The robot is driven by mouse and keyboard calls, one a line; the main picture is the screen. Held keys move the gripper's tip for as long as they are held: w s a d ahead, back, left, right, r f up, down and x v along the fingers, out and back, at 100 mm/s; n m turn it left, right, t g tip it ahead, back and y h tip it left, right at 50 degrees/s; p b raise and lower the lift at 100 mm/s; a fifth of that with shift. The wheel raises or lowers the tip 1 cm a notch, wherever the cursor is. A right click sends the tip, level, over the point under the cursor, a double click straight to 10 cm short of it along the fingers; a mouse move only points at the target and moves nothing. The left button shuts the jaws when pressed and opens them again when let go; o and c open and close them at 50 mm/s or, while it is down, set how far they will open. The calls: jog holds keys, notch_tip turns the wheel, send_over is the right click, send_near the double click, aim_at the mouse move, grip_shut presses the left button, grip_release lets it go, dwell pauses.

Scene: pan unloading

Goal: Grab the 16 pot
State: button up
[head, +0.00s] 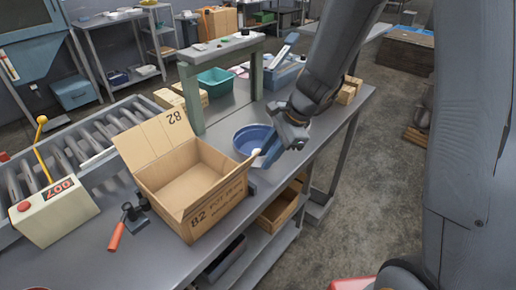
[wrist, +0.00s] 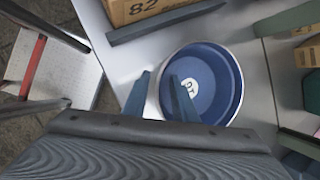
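A round blue pot (head: 247,134) with a pale rim stands on the grey workbench, to the right of the cardboard box. The wrist view shows the pot (wrist: 217,66) from above, empty, with a round white label inside whose upside-down characters look like 16. My gripper (wrist: 160,78) is open at the pot's near-left wall. One finger is outside the rim and the other is over the inside. I cannot tell whether either touches the wall. In the head view my gripper (head: 263,157) comes from the right and partly hides the pot.
An open cardboard box (head: 218,207) marked 82 stands left of the pot. A green stand (head: 190,98), a teal bin (head: 215,84) and a blue crate (head: 283,76) are behind. A control box (head: 57,212) and an orange-handled clamp (head: 117,236) are at left.

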jog(key=shift+f, duration=0.1)
grip_shut()
dwell(0.3)
